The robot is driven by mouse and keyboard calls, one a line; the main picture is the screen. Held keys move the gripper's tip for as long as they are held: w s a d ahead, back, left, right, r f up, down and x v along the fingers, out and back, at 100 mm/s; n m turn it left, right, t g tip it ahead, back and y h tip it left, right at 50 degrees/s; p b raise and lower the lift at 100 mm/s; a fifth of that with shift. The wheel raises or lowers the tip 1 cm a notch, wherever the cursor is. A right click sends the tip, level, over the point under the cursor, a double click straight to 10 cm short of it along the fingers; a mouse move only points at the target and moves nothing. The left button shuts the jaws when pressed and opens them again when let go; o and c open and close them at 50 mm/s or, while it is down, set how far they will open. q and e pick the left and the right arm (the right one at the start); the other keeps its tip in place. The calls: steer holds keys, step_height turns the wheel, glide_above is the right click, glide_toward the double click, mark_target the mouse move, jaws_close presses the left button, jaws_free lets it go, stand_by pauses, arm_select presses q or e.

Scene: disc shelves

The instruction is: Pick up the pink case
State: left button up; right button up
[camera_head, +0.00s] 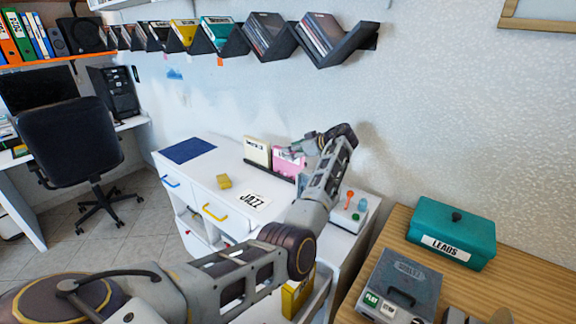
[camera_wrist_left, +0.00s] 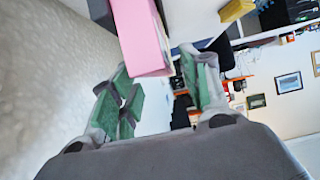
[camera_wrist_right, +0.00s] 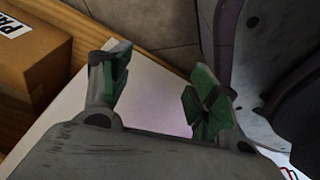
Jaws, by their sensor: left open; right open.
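The pink case (camera_head: 287,163) stands upright on the white cabinet, near the wall, beside a cream case (camera_head: 257,151). My left gripper (camera_head: 304,148) is at the pink case's upper right side and partly covers it in the head view. In the left wrist view the pink case (camera_wrist_left: 143,38) reaches in from the top, and its near end lies between the open fingers (camera_wrist_left: 158,80). I cannot tell whether a finger touches it. My right gripper (camera_wrist_right: 160,78) is open and empty in the right wrist view, over a pale flat surface; the head view does not show it.
A dark low rack edge runs along the cases' foot. A yellow block (camera_head: 224,181), a JAZZ card (camera_head: 253,200) and a blue mat (camera_head: 188,150) lie on the cabinet (camera_head: 205,170). A teal LEADS box (camera_head: 450,237) stands on the wooden table. A cardboard box (camera_wrist_right: 32,55) is near my right gripper.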

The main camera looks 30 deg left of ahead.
arm_select(q)
steer(key=shift+x, duration=0.9)
jaws_close()
